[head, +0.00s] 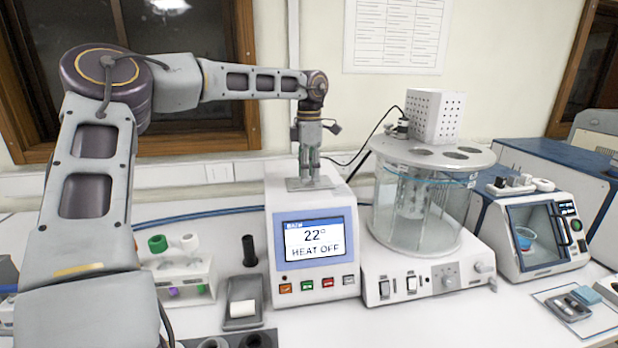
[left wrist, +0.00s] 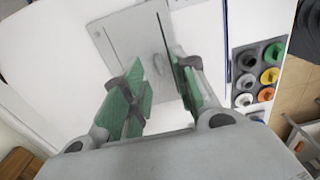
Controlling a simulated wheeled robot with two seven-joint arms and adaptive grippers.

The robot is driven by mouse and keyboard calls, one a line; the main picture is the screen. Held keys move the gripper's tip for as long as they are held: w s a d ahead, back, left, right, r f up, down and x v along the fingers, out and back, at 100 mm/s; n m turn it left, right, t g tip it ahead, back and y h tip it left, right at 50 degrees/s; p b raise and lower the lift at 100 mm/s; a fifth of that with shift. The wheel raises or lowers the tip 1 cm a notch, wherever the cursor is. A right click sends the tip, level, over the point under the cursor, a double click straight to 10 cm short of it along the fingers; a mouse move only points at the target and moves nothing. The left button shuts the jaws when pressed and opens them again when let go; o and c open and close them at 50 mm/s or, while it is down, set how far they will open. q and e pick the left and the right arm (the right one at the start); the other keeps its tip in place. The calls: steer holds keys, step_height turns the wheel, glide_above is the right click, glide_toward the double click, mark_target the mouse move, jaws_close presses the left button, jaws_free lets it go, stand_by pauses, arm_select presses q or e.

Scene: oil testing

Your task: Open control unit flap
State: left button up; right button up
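The control unit (head: 315,240) is a white box with a screen reading "22° HEAT OFF". Its flap (head: 296,184) is a grey plate that looks closed, lying on the top face. In the left wrist view the flap (left wrist: 127,38) shows a small raised handle (left wrist: 158,64) near its middle. My left gripper (head: 309,178) points down close above the flap, and its fingers hide part of it. In the left wrist view its green pads (left wrist: 160,76) are apart with nothing between them, with the handle just beyond the tips; contact cannot be told. My right gripper is out of view.
A glass bath with a grey lid (head: 432,152) stands right of the unit. A tube rack (head: 183,272) and a black holder with a white roll (head: 243,308) stand to its left. A windowed device (head: 537,235) is at the right. A black cable runs behind the unit.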

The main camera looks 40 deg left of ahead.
arm_select(q)
steer(key=shift+f, duration=0.9)
steer(key=shift+c, duration=0.2)
jaws_close()
